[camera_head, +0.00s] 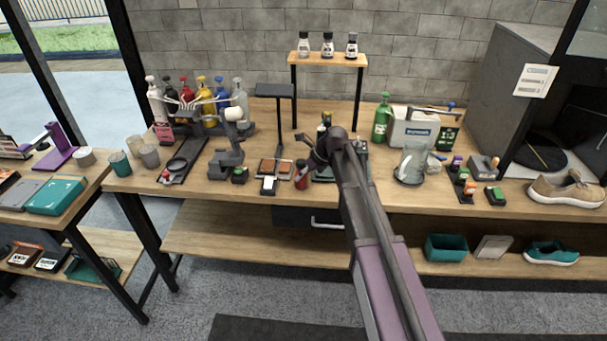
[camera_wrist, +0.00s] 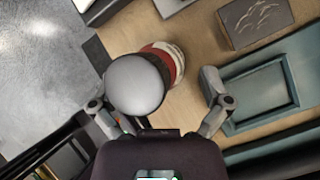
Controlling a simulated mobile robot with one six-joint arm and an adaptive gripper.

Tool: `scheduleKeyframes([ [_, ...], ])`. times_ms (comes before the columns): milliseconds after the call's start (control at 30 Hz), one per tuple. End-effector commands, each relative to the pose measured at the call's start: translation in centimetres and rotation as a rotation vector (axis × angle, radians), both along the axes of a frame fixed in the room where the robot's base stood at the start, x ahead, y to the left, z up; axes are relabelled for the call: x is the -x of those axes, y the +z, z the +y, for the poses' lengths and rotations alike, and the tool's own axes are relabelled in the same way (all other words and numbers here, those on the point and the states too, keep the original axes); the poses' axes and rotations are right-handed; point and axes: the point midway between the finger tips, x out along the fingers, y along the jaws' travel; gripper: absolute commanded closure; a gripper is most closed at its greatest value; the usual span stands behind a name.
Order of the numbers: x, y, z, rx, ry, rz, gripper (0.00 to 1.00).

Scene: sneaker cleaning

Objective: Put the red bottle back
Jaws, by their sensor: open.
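A small red bottle (camera_head: 301,176) with a dark upper part stands near the front edge of the table, just left of my gripper (camera_head: 314,160) in the head view. In the wrist view the red bottle (camera_wrist: 160,62) is seen from above, with a rounded grey top, a red body and a pale band. My gripper (camera_wrist: 163,108) is open, with one finger on each side of the bottle and visible gaps. The bottle's base is mostly hidden. A wooden stand (camera_head: 330,60) at the back holds three small bottles with dark caps.
A teal tray (camera_wrist: 250,92) lies right of the bottle in the wrist view. Dark-framed pads (camera_head: 268,168) lie to its left in the head view. A rack of coloured spray bottles (camera_head: 187,92) stands at the left; a green bottle (camera_head: 382,120) and glass jug (camera_head: 411,162) stand right.

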Motion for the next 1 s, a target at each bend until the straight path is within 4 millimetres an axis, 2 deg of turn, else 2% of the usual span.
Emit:
scheduleKeyframes([
  [367,0.1,0.9,-0.3,0.0,0.0,0.0,0.02],
  [1000,0.8,6.0,-3.2,0.0,0.002,0.001,0.02],
])
